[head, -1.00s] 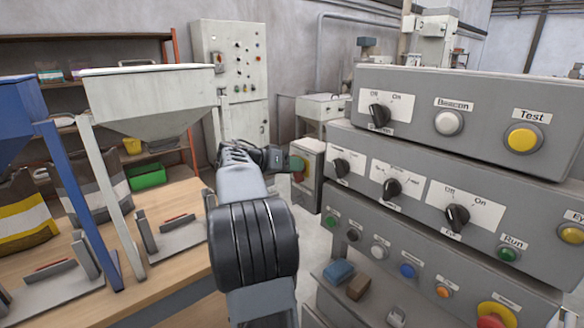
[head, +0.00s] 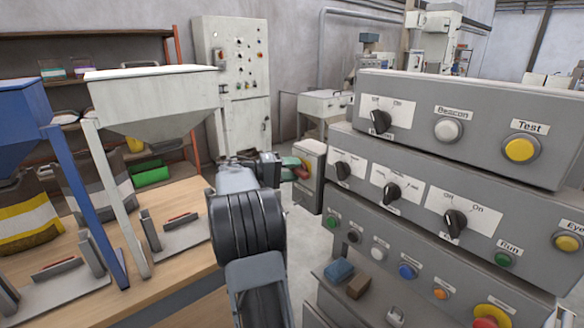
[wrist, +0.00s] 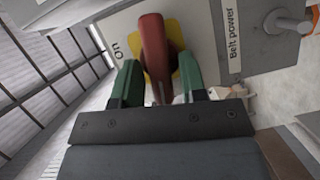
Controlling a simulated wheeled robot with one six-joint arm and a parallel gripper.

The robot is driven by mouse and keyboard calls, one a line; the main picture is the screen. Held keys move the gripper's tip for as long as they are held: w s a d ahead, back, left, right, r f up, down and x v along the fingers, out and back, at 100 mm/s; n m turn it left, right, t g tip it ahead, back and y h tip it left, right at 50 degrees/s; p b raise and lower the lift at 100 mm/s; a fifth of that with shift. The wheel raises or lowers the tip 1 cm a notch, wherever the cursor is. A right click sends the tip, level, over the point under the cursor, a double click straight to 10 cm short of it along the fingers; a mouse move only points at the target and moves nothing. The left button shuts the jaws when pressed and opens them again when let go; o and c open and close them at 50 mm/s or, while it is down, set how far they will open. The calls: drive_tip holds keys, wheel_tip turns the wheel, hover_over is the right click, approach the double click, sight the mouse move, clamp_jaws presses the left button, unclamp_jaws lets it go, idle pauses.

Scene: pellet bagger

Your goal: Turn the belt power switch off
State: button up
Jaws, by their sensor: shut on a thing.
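The belt power switch is a red handle (wrist: 153,45) on a yellow plate (wrist: 182,72), fixed to a grey box (head: 312,178). In the wrist view the "Belt power" label (wrist: 233,42) is right of the handle and an "On" mark (wrist: 117,48) is left of it. My gripper (wrist: 156,82) has its green fingers on both sides of the handle, shut on it. In the head view my gripper (head: 295,166) reaches the box's left side, and the handle is mostly hidden there. An "Off" mark is not visible.
A stacked grey control panel (head: 460,130) with knobs and buttons stands close on the right. A wooden bench (head: 180,245) with hoppers (head: 150,95) is on the left. A tall grey cabinet (head: 237,115) stands behind. Open floor shows between bench and panel.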

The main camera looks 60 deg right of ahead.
drive_tip(key=shift+n+g+h, duration=0.3)
drive_tip(key=shift+n, duration=0.4)
drive_tip(key=shift+f, duration=0.1)
drive_tip(key=o, duration=0.6)
drive_tip(key=shift+w+a, duration=0.1)
drive_tip(key=v, duration=1.3)
drive_tip(key=shift+w+a, duration=0.2)
drive_tip(key=shift+a, duration=0.05)
